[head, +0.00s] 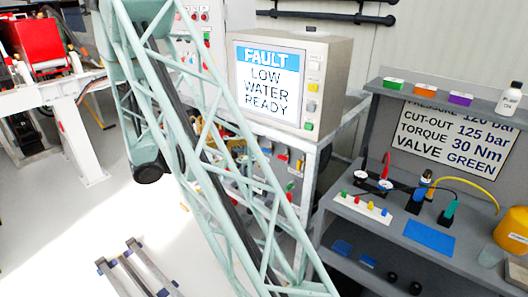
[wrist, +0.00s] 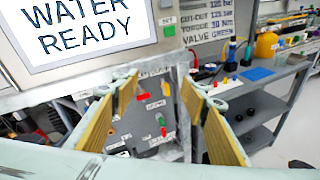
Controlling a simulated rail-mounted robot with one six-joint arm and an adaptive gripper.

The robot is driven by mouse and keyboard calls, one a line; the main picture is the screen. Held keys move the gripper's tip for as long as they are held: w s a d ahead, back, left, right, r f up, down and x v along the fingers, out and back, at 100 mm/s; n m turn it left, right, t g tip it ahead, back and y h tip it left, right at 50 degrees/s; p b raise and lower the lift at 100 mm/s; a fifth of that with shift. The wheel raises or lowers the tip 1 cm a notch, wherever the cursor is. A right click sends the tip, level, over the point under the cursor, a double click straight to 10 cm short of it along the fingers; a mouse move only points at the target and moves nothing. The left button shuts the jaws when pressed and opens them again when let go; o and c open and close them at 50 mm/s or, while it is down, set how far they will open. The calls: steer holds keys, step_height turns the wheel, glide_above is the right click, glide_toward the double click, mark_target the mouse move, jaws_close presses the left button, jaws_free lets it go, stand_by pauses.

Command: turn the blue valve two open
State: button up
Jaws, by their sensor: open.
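My gripper (wrist: 159,84) is open in the wrist view, with its two yellow-padded fingers spread apart and nothing between them. Beyond the fingertips is a grey valve panel (wrist: 125,128) with small white labels. Between the fingers I see a red handle (wrist: 141,85), a yellow handle (wrist: 165,89), a green part (wrist: 161,120) and another red part (wrist: 163,131). I cannot make out a blue valve or a label for valve two. In the head view, the panel (head: 242,187) is partly hidden behind my lattice arm, and the gripper cannot be made out.
A monitor (head: 268,83) reading "FAULT LOW WATER READY" stands above the panel. A grey shelf unit (head: 350,246) with small parts, a blue mat (head: 429,238) and a sign (head: 452,135) is to the right. Metal rails (head: 140,266) lie on the floor at lower left.

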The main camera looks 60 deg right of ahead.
steer(key=w+d+f+n+t+h+p, duration=0.1)
steer(key=w+d+f+n+t+h, duration=0.1)
steer(key=w+d+f+n, duration=0.25)
steer(key=n+t+h, duration=0.1)
steer(key=n+t, duration=0.1)
steer(key=t, duration=0.1)
glide_toward(265, 151)
steer(key=shift+w+a+f+p, duration=0.15)
steer(key=shift+a+p, duration=0.1)
steer(key=shift+a, duration=0.85)
steer(key=shift+w+a+r+p, duration=0.1)
steer(key=shift+w+a+p, duration=0.1)
steer(key=shift+a, duration=0.9)
steer(key=shift+s+d, duration=0.1)
steer(key=shift+d, duration=0.1)
steer(key=shift+s+d+b, duration=0.2)
steer(key=shift+d+b, duration=0.1)
steer(key=shift+d, duration=1.9)
steer(key=shift+s+d+b, duration=0.2)
steer(key=shift+d+b, duration=0.05)
steer(key=shift+d, duration=1.95)
steer(key=shift+s+d+b, duration=0.2)
steer(key=shift+d+b, duration=0.1)
steer(key=shift+d, duration=1.95)
steer(key=c, duration=0.9)
